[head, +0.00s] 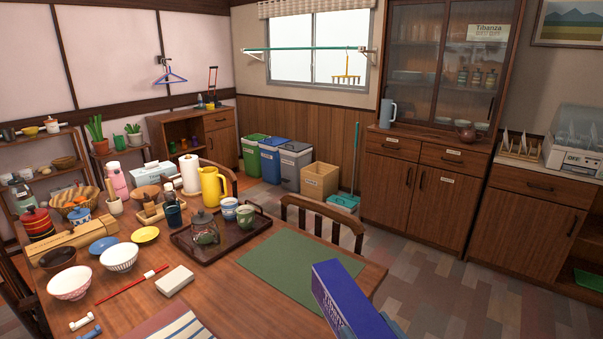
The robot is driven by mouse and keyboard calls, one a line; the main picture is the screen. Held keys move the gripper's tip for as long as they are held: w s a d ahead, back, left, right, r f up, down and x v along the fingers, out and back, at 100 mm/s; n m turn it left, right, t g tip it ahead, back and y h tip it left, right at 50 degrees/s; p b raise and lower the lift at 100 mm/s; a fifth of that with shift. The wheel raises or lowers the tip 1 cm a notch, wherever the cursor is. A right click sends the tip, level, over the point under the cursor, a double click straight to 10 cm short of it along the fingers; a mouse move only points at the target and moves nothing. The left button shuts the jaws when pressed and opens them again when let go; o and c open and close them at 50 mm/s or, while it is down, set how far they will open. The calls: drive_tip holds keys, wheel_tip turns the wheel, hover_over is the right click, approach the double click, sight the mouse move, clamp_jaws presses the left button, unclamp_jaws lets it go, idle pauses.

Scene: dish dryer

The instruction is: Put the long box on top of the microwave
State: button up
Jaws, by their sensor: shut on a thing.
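A long blue-purple box (345,302) with white lettering on its side is at the bottom of the head view, tilted, in front of the table's right corner. My gripper (393,324) shows only as a small bluish part at the box's right side, at the bottom edge of the picture. It is shut on the long box; the fingertips are mostly hidden behind the box. No microwave can be made out in this view.
The wooden table (235,300) is crowded at left and middle with bowls, a tray (225,238) and a yellow jug (212,187). A green mat (290,265) lies clear. A white dish dryer (575,150) stands on the right cabinet (525,205). Open floor lies between.

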drive_tip(key=shift+m+h, duration=0.4)
drive_tip(key=shift+h, duration=0.2)
drive_tip(key=f, duration=0.2)
drive_tip(key=d+f+b, duration=0.1)
drive_tip(key=f, duration=0.1)
drive_tip(key=shift+d, duration=0.2)
drive_tip(key=shift+d+f+m+t+h+b, duration=0.25)
drive_tip(key=shift+d+f, duration=0.2)
drive_tip(key=shift+f, duration=0.3)
drive_tip(key=shift+d+f+m+t+h+b, duration=0.15)
drive_tip(key=shift+d+f+h+b, duration=0.25)
drive_tip(key=shift+f, duration=0.3)
drive_tip(key=s+d+f+m+h+b, duration=0.1)
drive_tip(key=s+d+f+h+b, duration=0.1)
drive_tip(key=f, duration=0.6)
drive_tip(key=s+d+f+m+h+b, duration=0.1)
drive_tip(key=s+d+f, duration=0.3)
drive_tip(key=f, duration=0.4)
drive_tip(key=shift+s+d+m+h+b, duration=0.2)
drive_tip(key=shift+d+m+h+b, duration=0.1)
drive_tip(key=shift+h+b, duration=0.25)
drive_tip(key=shift+a+f, duration=0.1)
